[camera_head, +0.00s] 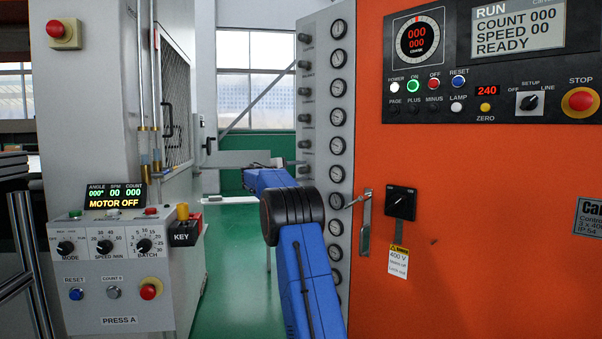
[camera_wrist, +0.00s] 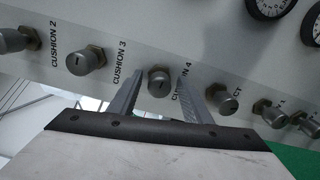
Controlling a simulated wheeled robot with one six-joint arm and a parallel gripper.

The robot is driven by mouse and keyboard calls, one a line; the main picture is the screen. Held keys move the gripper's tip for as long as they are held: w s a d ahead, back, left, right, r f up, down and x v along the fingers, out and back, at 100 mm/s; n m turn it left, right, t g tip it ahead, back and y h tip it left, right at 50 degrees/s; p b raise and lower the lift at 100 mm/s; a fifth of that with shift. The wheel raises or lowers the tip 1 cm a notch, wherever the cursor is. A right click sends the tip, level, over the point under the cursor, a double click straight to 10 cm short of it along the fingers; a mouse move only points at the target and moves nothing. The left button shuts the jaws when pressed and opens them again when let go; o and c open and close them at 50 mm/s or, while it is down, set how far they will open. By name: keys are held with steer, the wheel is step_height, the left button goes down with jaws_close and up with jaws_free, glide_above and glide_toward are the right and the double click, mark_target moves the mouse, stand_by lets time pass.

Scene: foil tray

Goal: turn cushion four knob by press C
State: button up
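The cushion four knob (camera_wrist: 158,82) is a grey metal knob with a slot mark on a brass-coloured nut. It is on the grey gauge panel, with the CUSHION 4 label just to its right in the wrist view. My gripper (camera_wrist: 160,90) is open, with its two fingers on either side of this knob. I cannot tell whether either finger touches it. The right finger partly covers the label. In the head view my blue arm reaches to the panel (camera_head: 315,22), and the fingertips are too small to make out there.
Similar knobs sit close by in the row, including the one by CUSHION 3 (camera_wrist: 88,60) and one on the other side (camera_wrist: 226,101). Gauges (camera_head: 338,117) line the panel. An orange cabinet (camera_head: 480,220) stands right, the PRESS A control box (camera_head: 118,270) left.

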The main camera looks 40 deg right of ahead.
steer(key=a, duration=1.7)
steer(key=shift+s+a, duration=0.2)
stand_by(2.0)
steer(key=s+a+f+t+y, duration=0.1)
steer(key=s+a+f+y, duration=0.5)
steer(key=s, duration=1.2)
steer(key=s+a+f+m+t+y, duration=0.1)
steer(key=s+a+f+y, duration=0.5)
steer(key=s+a+f, duration=0.8)
steer(key=s+a+f+m+t+y, duration=0.1)
steer(key=s+a+f+y, duration=0.5)
steer(key=s+a, duration=1.3)
steer(key=s+f+t, duration=0.1)
steer(key=s+f, duration=0.2)
steer(key=f, duration=0.1)
steer(key=shift+s+a+f, duration=0.2)
steer(key=shift+a, duration=0.05)
